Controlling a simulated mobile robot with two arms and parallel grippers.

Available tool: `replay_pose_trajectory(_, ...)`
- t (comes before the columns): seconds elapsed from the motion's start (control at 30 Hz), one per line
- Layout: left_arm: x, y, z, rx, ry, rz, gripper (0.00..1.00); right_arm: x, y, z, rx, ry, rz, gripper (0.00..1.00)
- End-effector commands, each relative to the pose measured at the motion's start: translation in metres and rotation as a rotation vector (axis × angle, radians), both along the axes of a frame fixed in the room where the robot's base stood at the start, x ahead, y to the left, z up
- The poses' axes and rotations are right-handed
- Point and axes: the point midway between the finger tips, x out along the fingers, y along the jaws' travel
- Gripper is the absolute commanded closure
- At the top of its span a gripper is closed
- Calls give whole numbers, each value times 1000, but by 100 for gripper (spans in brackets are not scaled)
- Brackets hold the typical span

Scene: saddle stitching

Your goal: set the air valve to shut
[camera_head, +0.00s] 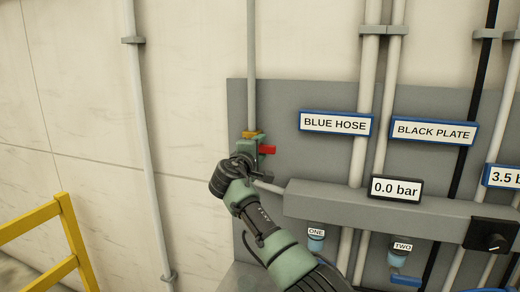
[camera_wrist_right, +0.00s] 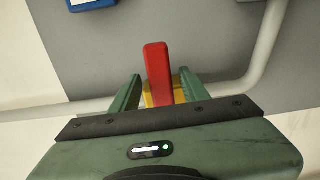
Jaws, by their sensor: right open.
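The air valve has a red handle (camera_head: 267,150) and a yellow part (camera_head: 252,134), on the vertical grey pipe at the left edge of the panel. The handle points right, across the pipe. In the right wrist view the red handle (camera_wrist_right: 158,72) stands across the pipe, with the yellow part (camera_wrist_right: 178,88) behind it. My right gripper (camera_head: 251,150) is at the valve and hides part of it. In the wrist view its green fingers (camera_wrist_right: 159,82) are open, one on each side of the handle, with gaps visible. My left gripper is out of view.
A grey manifold (camera_head: 340,208) with a 0.0 bar display (camera_head: 395,188) lies right of the valve. Label plates BLUE HOSE (camera_head: 335,123) and BLACK PLATE (camera_head: 434,131) are above it. A yellow rail (camera_head: 65,240) stands lower left.

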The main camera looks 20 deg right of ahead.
Motion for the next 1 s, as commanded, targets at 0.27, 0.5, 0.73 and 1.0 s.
replay_pose_trajectory(0.27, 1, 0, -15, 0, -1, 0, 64, -17, 13, -5, 3, -2, 2, 55)
replay_pose_trajectory(0.5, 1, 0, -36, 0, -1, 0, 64, -49, 34, -5, 3, -3, 3, 55)
replay_pose_trajectory(0.73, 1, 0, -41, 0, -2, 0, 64, -63, 42, -2, 1, 1, -1, 55)
replay_pose_trajectory(1.0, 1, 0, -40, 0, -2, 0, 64, -64, 42, -1, 0, 2, -1, 55)
